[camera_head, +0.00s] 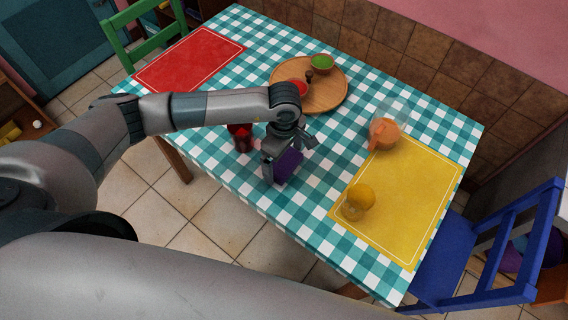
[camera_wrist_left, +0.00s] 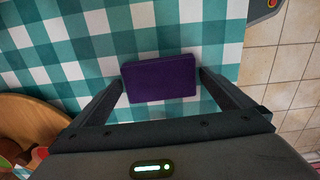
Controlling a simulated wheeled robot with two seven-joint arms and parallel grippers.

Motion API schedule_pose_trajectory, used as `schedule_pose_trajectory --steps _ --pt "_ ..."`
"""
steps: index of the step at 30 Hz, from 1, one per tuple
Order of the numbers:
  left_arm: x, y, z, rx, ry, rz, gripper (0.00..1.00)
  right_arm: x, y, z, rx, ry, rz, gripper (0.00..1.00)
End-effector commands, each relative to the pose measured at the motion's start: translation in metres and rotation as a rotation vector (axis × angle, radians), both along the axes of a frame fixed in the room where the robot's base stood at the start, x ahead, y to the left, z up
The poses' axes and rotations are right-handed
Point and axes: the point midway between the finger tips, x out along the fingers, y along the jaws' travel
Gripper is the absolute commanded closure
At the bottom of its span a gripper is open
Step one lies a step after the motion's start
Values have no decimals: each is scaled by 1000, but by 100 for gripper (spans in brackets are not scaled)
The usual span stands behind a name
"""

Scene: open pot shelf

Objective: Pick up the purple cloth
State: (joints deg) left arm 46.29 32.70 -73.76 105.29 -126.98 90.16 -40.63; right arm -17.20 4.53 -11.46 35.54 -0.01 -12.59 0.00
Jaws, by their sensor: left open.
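The purple cloth (camera_wrist_left: 160,78) lies folded into a flat rectangle on the checkered tablecloth, near the table's front edge. In the head view the purple cloth (camera_head: 289,165) is partly hidden by my left gripper (camera_head: 290,160), which is over it. In the left wrist view my left gripper (camera_wrist_left: 160,92) is open, with one finger at the left side and one at the right side of the cloth. I cannot tell whether the fingers touch it. My right gripper does not show.
A dark red object (camera_head: 241,138) stands left of my left gripper. A round wooden board (camera_head: 325,98) with small bowls lies behind. A red mat (camera_head: 190,60) lies far left.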

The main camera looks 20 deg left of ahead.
Motion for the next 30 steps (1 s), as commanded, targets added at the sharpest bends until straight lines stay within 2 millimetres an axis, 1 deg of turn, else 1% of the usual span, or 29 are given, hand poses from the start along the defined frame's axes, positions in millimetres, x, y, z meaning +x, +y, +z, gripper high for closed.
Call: schedule_pose_trajectory --steps 11,14,15,16,25,30 --pt "0 0 1 0 0 -1 0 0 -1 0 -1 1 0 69" --pt "0 0 1 0 0 -1 21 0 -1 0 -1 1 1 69" --pt "0 0 1 0 0 -1 31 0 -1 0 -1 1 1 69" --pt "0 0 1 0 0 -1 34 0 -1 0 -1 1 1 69" --pt "0 0 1 0 -1 -1 34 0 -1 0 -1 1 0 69" --pt "1 0 8 -1 -3 -2 34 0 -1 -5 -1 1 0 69"
